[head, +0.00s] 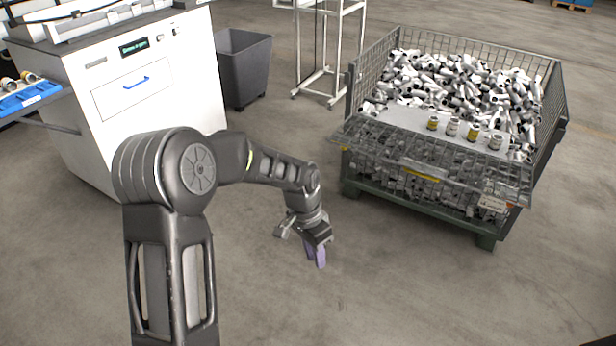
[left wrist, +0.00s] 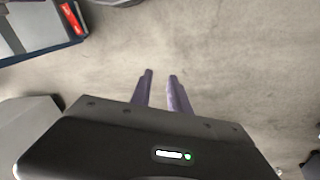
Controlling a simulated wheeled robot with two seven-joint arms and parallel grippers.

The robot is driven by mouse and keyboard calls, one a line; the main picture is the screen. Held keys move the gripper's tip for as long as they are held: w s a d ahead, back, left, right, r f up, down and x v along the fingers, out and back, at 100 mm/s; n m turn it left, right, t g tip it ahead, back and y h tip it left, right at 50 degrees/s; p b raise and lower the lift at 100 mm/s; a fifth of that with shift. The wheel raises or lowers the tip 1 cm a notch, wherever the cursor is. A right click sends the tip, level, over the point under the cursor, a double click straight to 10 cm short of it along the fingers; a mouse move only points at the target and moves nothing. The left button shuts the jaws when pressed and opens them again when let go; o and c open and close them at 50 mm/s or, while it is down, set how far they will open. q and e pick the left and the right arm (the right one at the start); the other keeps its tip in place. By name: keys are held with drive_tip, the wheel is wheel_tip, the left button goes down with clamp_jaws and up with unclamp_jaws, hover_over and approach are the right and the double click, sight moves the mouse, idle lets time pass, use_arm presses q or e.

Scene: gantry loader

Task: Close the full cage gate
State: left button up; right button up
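The full cage (head: 364,92) is a wire-mesh crate on a green base at the right of the head view, heaped with white and grey cylindrical parts. Its front gate (head: 420,172) is a mesh panel folded outward and down at the front, with a yellow strip on it. My left gripper (head: 316,256) hangs over bare floor, left of and in front of the cage, apart from it. In the left wrist view its two purple fingers (left wrist: 161,76) stand apart with only floor between them. My right gripper is in neither view.
A white cabinet (head: 150,100) with a blue handle stands at the left. A dark grey bin (head: 243,68) and a white frame stand behind. Several small yellow and white containers (head: 452,127) stand on a flat sheet in the cage. The floor before the cage is clear.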

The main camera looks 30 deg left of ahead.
use_arm(q)
drive_tip(key=s+d+f, duration=0.2)
drive_tip(key=d+f, duration=0.1)
drive_tip(key=f, duration=0.1)
drive_tip(key=s+d+f+n+h, duration=0.1)
drive_tip(key=s+d+f, duration=0.2)
drive_tip(key=f, duration=0.1)
drive_tip(key=s+d+f+n, duration=0.1)
drive_tip(key=s+d+f, duration=0.1)
drive_tip(key=d+f, duration=0.2)
drive_tip(key=shift+s+f, duration=0.4)
drive_tip(key=shift+f, duration=0.1)
drive_tip(key=shift+c, duration=1.4)
drive_tip(key=shift+n+h, duration=0.5)
drive_tip(key=shift+n, duration=0.4)
drive_tip(key=s+d+f, duration=0.2)
drive_tip(key=s, duration=0.1)
drive_tip(key=s+d+f, duration=0.1)
drive_tip(key=s, duration=0.1)
drive_tip(key=shift+d+f, duration=0.35)
drive_tip(key=shift+f, duration=0.05)
clamp_jaws()
drive_tip(key=s+d+f+n, duration=0.3)
drive_tip(key=s+d, duration=0.1)
drive_tip(key=s, duration=0.5)
drive_tip(key=shift+s+d+f, duration=0.15)
drive_tip(key=shift+s+d, duration=0.05)
drive_tip(key=shift+s, duration=0.2)
